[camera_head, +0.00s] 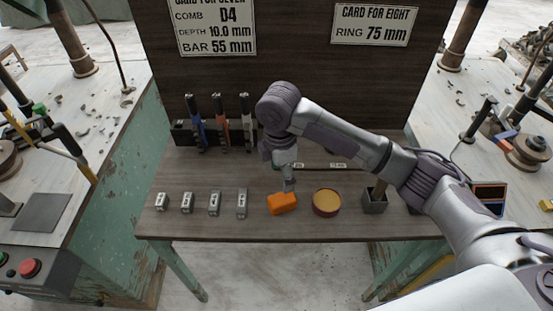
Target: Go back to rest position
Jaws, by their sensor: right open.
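My right arm reaches in from the right across the small wooden table. My right gripper (289,184) points down just above and behind an orange block (282,203) near the table's front edge. The gripper is open and small in the view. Whether a finger touches the block cannot be told. My left gripper is not in view.
The table (215,228) also holds several small grey metal blocks (214,203), a round tin (326,202), a grey holder (375,199) and a rack with upright tools (221,130). A dark panel (290,40) with cards stands behind. Benches flank both sides.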

